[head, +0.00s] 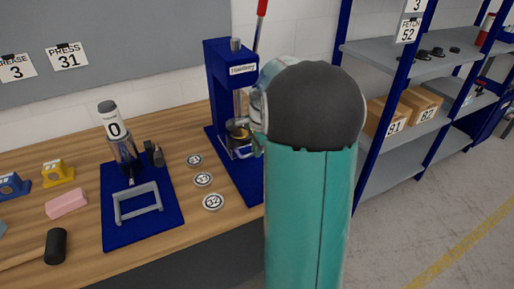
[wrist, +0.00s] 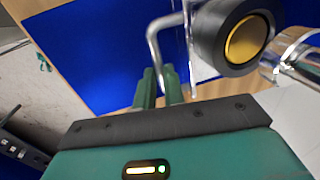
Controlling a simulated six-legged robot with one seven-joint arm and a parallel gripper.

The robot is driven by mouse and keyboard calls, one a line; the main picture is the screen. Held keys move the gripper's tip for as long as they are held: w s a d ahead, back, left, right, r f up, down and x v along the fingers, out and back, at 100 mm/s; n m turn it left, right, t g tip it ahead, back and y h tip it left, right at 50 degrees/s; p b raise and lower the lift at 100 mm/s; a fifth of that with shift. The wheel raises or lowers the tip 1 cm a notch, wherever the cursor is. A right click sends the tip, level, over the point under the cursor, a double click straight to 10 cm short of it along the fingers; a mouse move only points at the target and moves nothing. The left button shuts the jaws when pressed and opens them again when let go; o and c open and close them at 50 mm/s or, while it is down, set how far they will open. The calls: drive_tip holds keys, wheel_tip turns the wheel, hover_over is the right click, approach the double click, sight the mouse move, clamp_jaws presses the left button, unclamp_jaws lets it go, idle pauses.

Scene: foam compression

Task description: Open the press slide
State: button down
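The blue press (head: 222,90) stands on the wooden bench, left of my arm in the head view. In the wrist view its slide carries a black round holder with a gold disc (wrist: 246,38), beside a chrome ram (wrist: 296,56). A bent metal slide handle (wrist: 153,42) reaches down from the holder side. My gripper (wrist: 158,75) has its two green fingers close together with the handle's bar between them, and looks shut on it. In the head view my arm hides the fingers and part of the press.
A blue-based fixture (head: 142,225) marked 0, a pink block (head: 67,204) and a black mallet (head: 56,246) lie further left. A grey shelf rack (head: 390,150) with boxes stands to the right.

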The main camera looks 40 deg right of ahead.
drive_tip(key=s+a, duration=0.2)
drive_tip(key=s, duration=0.6)
drive_tip(key=s+a, duration=0.2)
drive_tip(key=s, duration=0.6)
drive_tip(key=shift+a, duration=0.3)
drive_tip(key=shift+w, duration=0.1)
drive_tip(key=c, duration=1.5)
unclamp_jaws()
wheel_tip(320, 180, up, 14)
drive_tip(key=s, duration=0.2)
drive_tip(key=shift+s+a+f, duration=0.2)
drive_tip(key=shift+s+a, duration=0.1)
drive_tip(key=shift+a, duration=0.1)
drive_tip(key=shift+a, duration=0.1)
